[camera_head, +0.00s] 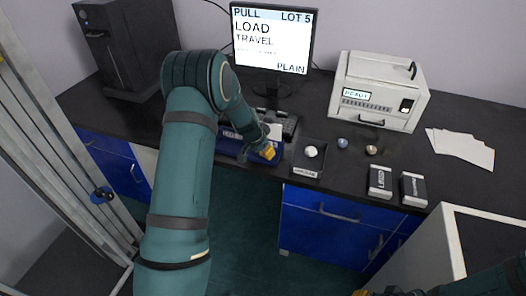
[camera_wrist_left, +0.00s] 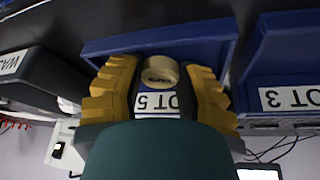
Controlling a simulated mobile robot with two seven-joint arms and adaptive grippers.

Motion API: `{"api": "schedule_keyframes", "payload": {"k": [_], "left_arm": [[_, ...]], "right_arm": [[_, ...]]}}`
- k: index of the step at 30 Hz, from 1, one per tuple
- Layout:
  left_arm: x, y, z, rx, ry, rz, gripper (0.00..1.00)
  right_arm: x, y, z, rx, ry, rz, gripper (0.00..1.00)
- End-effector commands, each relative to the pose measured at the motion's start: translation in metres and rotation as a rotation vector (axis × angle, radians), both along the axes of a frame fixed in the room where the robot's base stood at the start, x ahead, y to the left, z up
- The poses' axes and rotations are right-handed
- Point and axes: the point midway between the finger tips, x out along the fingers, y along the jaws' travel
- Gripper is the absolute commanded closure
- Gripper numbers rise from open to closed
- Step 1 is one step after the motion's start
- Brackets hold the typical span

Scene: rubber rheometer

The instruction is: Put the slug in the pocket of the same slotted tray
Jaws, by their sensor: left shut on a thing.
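In the left wrist view, my left gripper (camera_wrist_left: 158,88) has its yellow fingers shut on a short tan slug (camera_wrist_left: 160,70) with a dark mark on its face. The slug is in front of a blue tray (camera_wrist_left: 200,42) whose label reads LOT 5, partly covered by the gripper. I cannot tell whether the slug touches the tray floor. In the head view the left gripper (camera_head: 268,152) is low at the right end of the blue trays (camera_head: 230,147), and the arm hides much of them. My right gripper (camera_head: 372,292) barely shows at the bottom edge.
A second blue tray (camera_wrist_left: 285,60) is labelled LOT 3. A black tray (camera_head: 322,160) holding a pale piece (camera_head: 311,151) sits right of my left gripper. A monitor (camera_head: 272,40) shows LOT 5 and PLAIN. A white machine (camera_head: 345,85) and two small boxes (camera_head: 380,182) stand further right.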

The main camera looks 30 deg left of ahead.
Motion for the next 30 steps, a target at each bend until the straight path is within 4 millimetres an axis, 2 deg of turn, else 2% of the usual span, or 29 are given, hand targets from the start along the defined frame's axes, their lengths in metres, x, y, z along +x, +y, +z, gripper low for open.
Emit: {"api": "schedule_keyframes", "payload": {"k": [1, 2, 10, 14, 24, 30], "left_arm": [[0.000, 0.000, -0.003, 0.000, 0.000, 0.000, 0.83], [0.000, 0.000, -0.002, 0.000, 0.000, 0.000, 0.52], [0.000, 0.000, -0.001, -0.001, 0.001, 0.000, 0.52], [-0.001, 0.001, 0.007, 0.000, -0.001, 0.000, 0.52], [-0.027, 0.005, 0.069, 0.000, -0.002, 0.000, 0.52], [-0.040, 0.007, 0.099, 0.000, -0.002, 0.000, 0.52]], "right_arm": [[0.000, 0.000, -0.003, 0.000, -0.001, 0.000, 0.66], [0.000, 0.000, -0.002, 0.000, -0.001, 0.000, 0.66], [0.000, 0.000, -0.001, 0.000, -0.001, 0.000, 0.66], [0.000, 0.000, 0.004, 0.000, 0.001, 0.000, 0.66], [-0.003, 0.000, 0.017, 0.001, 0.007, 0.002, 0.66], [-0.004, 0.000, 0.023, 0.001, 0.010, 0.002, 0.66]]}}
